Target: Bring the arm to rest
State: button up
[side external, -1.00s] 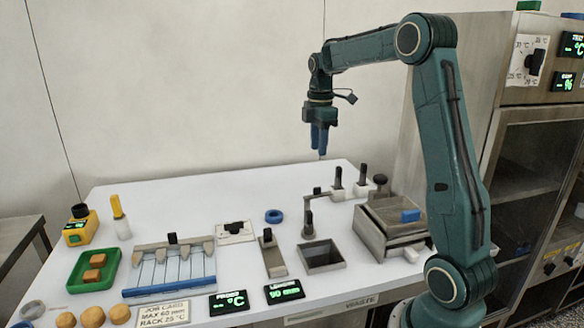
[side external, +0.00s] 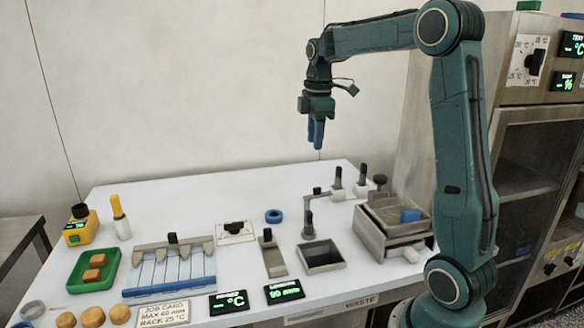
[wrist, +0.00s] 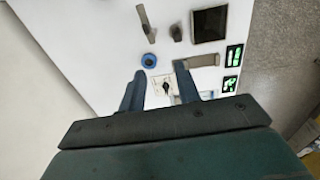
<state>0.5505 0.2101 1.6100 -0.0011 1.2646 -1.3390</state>
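My gripper (side external: 316,134) hangs pointing down, high above the back part of the white table (side external: 200,185). It touches nothing. In the wrist view my gripper (wrist: 160,70) has its two blue fingers well apart, with no object held between them. The table top lies far below the fingers there.
A steel cabinet (side external: 520,140) stands at right. The air around my gripper is clear.

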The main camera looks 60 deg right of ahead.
jog(key=s+a+r+m+t, duration=0.1)
jog(key=s+a+r+m, duration=0.2)
jog(key=a, duration=0.5)
jog(key=s+a+f+m+t, duration=0.2)
jog(key=s+a+m, duration=0.1)
jog(key=s+a, duration=0.4)
jog(key=s+a+f+m+t, duration=0.2)
jog(key=s+a+f+m, duration=0.1)
jog(key=s+a, duration=0.4)
jog(key=shift+s+a, duration=0.15)
jog(key=shift+s, duration=0.65)
